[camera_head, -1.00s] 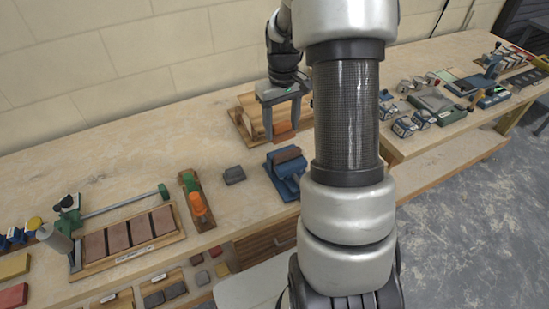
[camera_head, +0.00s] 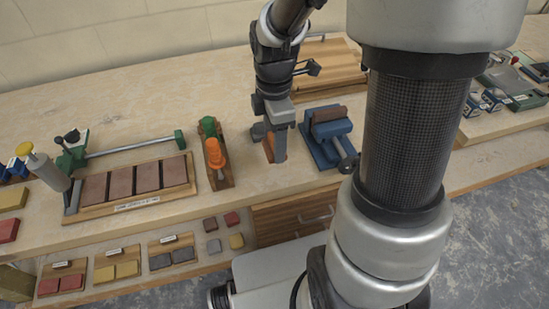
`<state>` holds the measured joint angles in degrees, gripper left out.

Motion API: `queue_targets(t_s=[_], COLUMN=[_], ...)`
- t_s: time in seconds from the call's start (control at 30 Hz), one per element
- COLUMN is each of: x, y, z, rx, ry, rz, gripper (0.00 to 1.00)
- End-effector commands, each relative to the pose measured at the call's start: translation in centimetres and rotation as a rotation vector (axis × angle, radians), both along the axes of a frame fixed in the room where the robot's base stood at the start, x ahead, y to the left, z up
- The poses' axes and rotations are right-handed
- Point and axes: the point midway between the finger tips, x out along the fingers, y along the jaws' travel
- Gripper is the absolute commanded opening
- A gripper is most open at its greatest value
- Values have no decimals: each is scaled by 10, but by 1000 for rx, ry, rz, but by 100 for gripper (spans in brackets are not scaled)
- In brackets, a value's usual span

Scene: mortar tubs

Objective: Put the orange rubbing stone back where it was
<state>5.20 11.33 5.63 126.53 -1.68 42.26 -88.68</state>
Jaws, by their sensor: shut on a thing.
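The orange rubbing stone (camera_head: 268,149) is a small orange-brown block, partly hidden by my gripper's finger. My gripper (camera_head: 274,147) is shut on it, pointing down over the bench top near its front edge, between a blue clamp-like tool and a wooden holder with an orange-handled tool. I cannot tell whether the stone touches the bench. A dark grey block (camera_head: 260,131) shows just behind and left of the fingers.
The blue tool (camera_head: 329,138) stands close on the right, the orange-handled tool (camera_head: 214,153) on the left. A wooden tray (camera_head: 128,204) of brown stones lies further left. A wooden board (camera_head: 325,68) is behind. Small stones (camera_head: 231,219) lie on the lower shelf.

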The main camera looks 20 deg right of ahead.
Motion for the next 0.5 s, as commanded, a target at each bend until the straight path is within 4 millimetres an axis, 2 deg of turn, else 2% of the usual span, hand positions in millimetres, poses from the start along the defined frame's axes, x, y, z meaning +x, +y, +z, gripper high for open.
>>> queue_targets(t_s=[0.03, 0.27, 0.4, 0.5], x=[-1, 0, 0, 0], y=[0, 0, 0, 0], z=[-9, -27, -48, -53], rx=[0, 0, 0, 0], ry=[2, 1, 3, 0], rz=[0, -2, -4, -4], gripper=[26, 26, 26, 26])
